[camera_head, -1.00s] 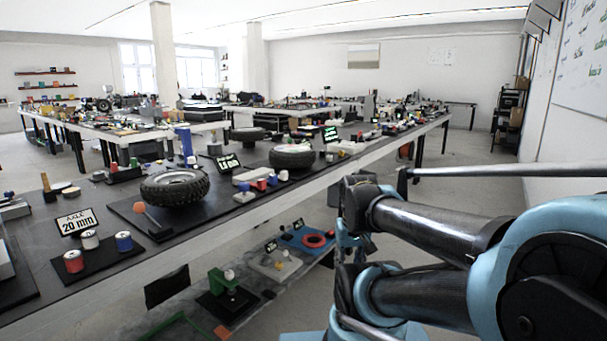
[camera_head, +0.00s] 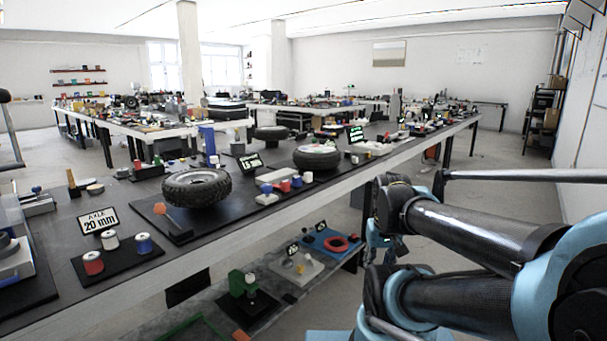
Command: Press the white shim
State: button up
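The white-topped cylinder (camera_head: 110,241) is between the red one (camera_head: 93,263) and the blue one (camera_head: 144,244). Farther along is a second small group, with a blue piece (camera_head: 266,188), a red piece (camera_head: 285,186) and another blue piece (camera_head: 296,181), by a sign (camera_head: 250,163) whose text is hard to read. I cannot tell which white piece is the shim.
A long dark bench (camera_head: 215,228) runs from lower left to far right. Two tyres (camera_head: 197,188) (camera_head: 317,157) lie on it. A lower shelf holds a green fixture (camera_head: 240,285) and a red ring (camera_head: 336,244). Floor (camera_head: 480,160) shows between bench and right wall.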

aim_at(307, 177)
jog(key=i, duration=0.85)
jog(key=z, duration=0.05)
